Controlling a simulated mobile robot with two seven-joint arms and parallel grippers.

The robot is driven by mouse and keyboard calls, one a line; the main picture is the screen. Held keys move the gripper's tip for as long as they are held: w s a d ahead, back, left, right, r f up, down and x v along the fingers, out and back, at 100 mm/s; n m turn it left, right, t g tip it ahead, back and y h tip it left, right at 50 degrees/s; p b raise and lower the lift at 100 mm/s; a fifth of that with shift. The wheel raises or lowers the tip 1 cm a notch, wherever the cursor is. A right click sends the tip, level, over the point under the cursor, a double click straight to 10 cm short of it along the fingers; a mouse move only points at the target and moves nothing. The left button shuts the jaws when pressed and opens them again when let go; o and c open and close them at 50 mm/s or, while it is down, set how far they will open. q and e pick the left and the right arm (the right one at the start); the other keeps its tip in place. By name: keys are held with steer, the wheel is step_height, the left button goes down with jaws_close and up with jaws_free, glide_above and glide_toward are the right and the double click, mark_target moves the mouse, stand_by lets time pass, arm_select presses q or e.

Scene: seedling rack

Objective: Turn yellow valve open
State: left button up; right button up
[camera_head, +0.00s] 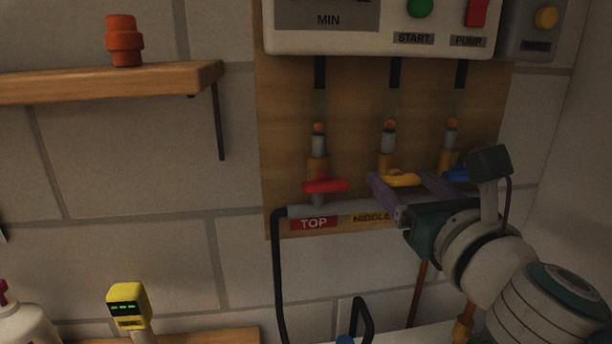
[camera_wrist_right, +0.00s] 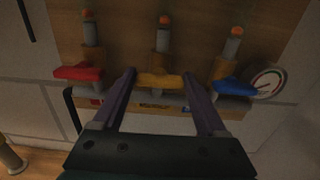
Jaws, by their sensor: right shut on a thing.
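The yellow valve handle (camera_head: 403,179) is on the middle vertical pipe of the wall board, above the yellow MIDDLE label (camera_head: 371,218). It lies roughly level, across its pipe. My right gripper (camera_head: 405,187) has its purple fingers on either side of this handle. In the right wrist view the yellow handle (camera_wrist_right: 159,80) spans between the fingertips (camera_wrist_right: 160,76), and the gripper is shut on it. Part of the MIDDLE label is hidden by my gripper. My left gripper is not in view.
A red valve handle (camera_head: 325,185) sits left of the yellow one, above the TOP label (camera_head: 314,223). A blue handle (camera_head: 456,174) sits close on the right, partly behind my gripper. A gauge (camera_wrist_right: 267,82) is beyond it. A control box (camera_head: 380,45) hangs above.

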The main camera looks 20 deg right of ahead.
steer(key=n+p, duration=0.1)
steer(key=n, duration=0.3)
steer(key=shift+a+n, duration=0.1)
steer(key=shift+n, duration=0.3)
steer(key=n+p, duration=0.1)
steer(key=n, duration=0.3)
steer(key=shift+n, duration=0.3)
steer(key=n+p, duration=0.1)
steer(key=n, duration=0.3)
steer(key=shift+a, duration=0.1)
steer(key=shift+f+n+p, duration=0.15)
steer(key=shift+n+p, duration=0.35)
steer(key=shift+n, duration=1.7)
steer(key=o, duration=1.3)
